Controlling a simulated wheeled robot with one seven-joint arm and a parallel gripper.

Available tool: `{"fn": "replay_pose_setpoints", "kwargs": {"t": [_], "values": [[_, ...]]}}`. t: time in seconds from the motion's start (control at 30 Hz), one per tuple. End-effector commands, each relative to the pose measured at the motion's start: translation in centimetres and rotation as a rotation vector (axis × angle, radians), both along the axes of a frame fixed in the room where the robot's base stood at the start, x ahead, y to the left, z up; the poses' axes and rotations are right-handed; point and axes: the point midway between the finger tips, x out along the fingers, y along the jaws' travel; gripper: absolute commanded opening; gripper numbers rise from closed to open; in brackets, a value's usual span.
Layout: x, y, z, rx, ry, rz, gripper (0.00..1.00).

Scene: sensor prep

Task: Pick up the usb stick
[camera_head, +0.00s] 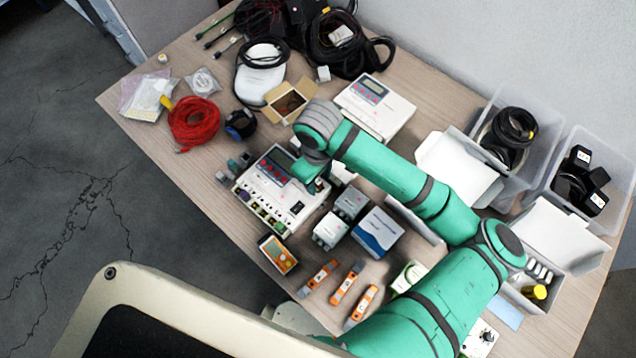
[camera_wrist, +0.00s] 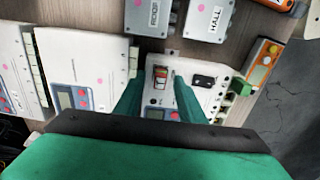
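My gripper (camera_wrist: 158,82) is open in the wrist view, its two green fingers apart above a white instrument box. A small red and dark piece (camera_wrist: 160,76) shows between the fingertips; I cannot tell if it is the usb stick or a switch on the box. A small black piece (camera_wrist: 203,81) sits on the box right of the fingers and also shows in the head view (camera_head: 298,206); I cannot tell what it is either. The head view shows my gripper (camera_head: 312,184) over the right side of the white instrument box (camera_head: 262,204), its fingertips partly hidden.
Grey boxes (camera_head: 350,203) and a blue-white box (camera_head: 377,233) stand close right of the gripper. An orange meter (camera_head: 279,255) and several orange tools (camera_head: 347,284) lie in front. A small cardboard box (camera_head: 289,103) and red cable (camera_head: 194,122) lie behind. Clear bins stand right.

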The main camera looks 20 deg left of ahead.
Motion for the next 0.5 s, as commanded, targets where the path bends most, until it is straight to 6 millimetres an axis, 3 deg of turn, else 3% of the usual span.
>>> {"fn": "replay_pose_setpoints", "kwargs": {"t": [0.17, 0.43, 0.5], "values": [[-0.1, 0.0, -1.8, 0.001, 0.002, 0.0, 0.36], [0.0, 0.0, -2.0, 0.0, 0.001, 0.0, 0.36], [0.0, 0.0, -2.0, 0.0, 0.001, 0.0, 0.19]]}}
